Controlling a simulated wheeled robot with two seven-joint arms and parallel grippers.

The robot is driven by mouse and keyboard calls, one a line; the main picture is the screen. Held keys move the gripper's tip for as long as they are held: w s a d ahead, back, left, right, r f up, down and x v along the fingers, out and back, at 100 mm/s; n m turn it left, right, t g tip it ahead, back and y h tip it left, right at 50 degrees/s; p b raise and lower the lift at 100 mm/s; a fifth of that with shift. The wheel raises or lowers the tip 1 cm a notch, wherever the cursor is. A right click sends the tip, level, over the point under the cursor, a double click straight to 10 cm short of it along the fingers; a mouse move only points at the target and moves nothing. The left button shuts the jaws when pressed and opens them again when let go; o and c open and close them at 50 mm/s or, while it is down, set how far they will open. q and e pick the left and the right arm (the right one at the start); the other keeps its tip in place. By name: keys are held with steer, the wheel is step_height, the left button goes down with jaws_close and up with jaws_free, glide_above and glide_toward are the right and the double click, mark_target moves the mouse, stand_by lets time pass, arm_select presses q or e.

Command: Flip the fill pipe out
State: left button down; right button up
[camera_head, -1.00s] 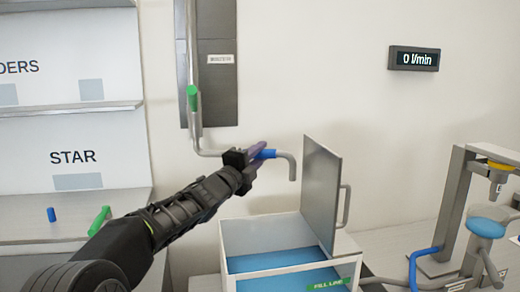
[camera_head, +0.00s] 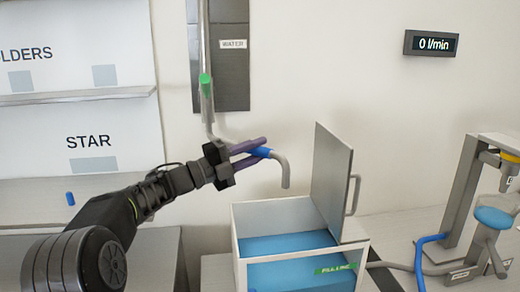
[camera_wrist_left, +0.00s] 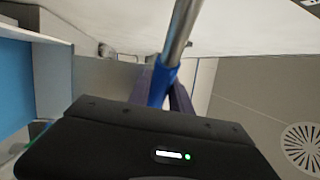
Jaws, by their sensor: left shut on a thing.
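The grey fill pipe (camera_head: 284,172) comes down the wall, bends sideways at the bottom and ends in a downward hook. A blue sleeve (camera_head: 262,153) is on its sideways part. My left gripper (camera_head: 264,148) has its purple fingers shut on this sleeve. The hooked end hangs in the air above the left part of the open box (camera_head: 240,222), left of its raised lid (camera_head: 330,185). In the left wrist view the blue sleeve (camera_wrist_left: 160,84) lies between the fingers, and the bare pipe (camera_wrist_left: 180,32) runs up from it. My right gripper is not in view.
A green handle (camera_head: 205,86) is on the vertical pipe before a dark panel marked WATER. The box holds blue liquid (camera_head: 285,244). A stand with a blue hose (camera_head: 419,262) is at the right. The wall display (camera_head: 431,43) reads 0 l/min.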

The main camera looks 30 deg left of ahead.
arm_select(q)
steer(key=shift+f, duration=0.1)
steer(key=c, duration=1.2)
jaws_free()
steer(key=shift+s, duration=0.1)
steer(key=b+v, duration=0.1)
steer(key=v, duration=0.5)
steer(key=shift+s+a+b, duration=0.3)
steer(key=shift+s+a, duration=0.25)
steer(key=shift+s, duration=0.2)
